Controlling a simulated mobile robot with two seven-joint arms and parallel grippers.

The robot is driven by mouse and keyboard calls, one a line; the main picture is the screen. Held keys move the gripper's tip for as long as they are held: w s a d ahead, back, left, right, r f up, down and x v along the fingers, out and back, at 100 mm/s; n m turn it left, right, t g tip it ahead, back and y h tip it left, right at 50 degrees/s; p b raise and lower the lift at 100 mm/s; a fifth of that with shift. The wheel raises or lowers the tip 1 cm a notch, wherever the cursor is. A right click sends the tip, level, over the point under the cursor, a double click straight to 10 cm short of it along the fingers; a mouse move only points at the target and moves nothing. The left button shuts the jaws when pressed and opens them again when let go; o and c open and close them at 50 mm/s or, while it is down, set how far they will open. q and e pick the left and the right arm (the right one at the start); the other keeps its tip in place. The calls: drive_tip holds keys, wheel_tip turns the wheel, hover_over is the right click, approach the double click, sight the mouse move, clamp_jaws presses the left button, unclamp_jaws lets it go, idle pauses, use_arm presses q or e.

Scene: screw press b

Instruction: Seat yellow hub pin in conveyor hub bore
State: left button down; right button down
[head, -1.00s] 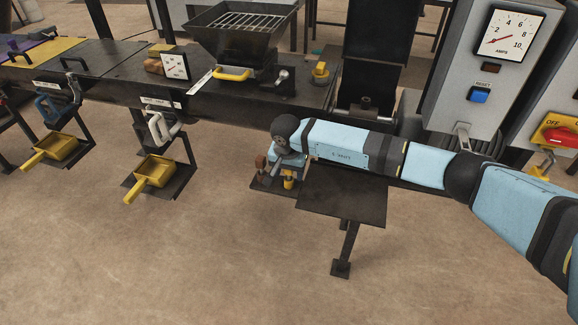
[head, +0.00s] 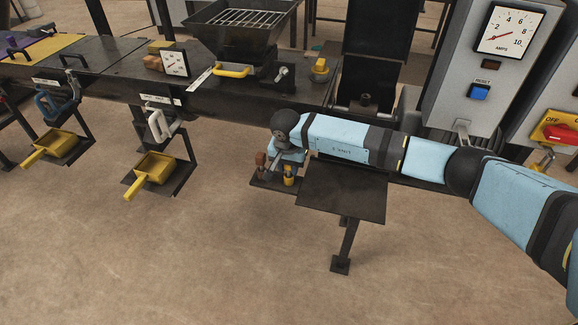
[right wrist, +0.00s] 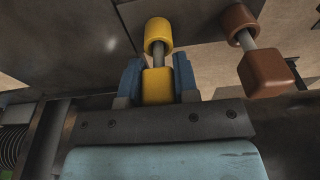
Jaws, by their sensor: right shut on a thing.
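The yellow hub pin (right wrist: 158,86) shows in the right wrist view as two yellow ends joined by a grey shank. My right gripper (right wrist: 157,75) has its blue fingers on both sides of the near yellow end and is shut on it. In the head view the yellow pin (head: 289,181) is small, at a little dark shelf (head: 262,183) below the right wrist. I cannot tell whether it still touches the shelf. My right gripper (head: 284,170) is partly hidden by my wrist there. I cannot make out the conveyor hub bore. My left gripper is not in view.
A brown pin (right wrist: 264,68) stands right of the yellow one; it also shows in the head view (head: 261,160). A dark side table (head: 342,200) is close by. The conveyor bed (head: 235,98) and hopper (head: 243,33) lie behind. Floor in front is clear.

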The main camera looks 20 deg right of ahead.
drive_tip(key=shift+r+p, duration=0.4)
drive_tip(key=shift+r, duration=0.7)
drive_tip(key=shift+r, duration=0.2)
drive_tip(key=shift+r+p, duration=0.85)
drive_tip(key=shift+r, duration=0.6)
drive_tip(key=shift+f, duration=0.1)
drive_tip(key=c, duration=1.4)
unclamp_jaws()
drive_tip(key=c, duration=0.4)
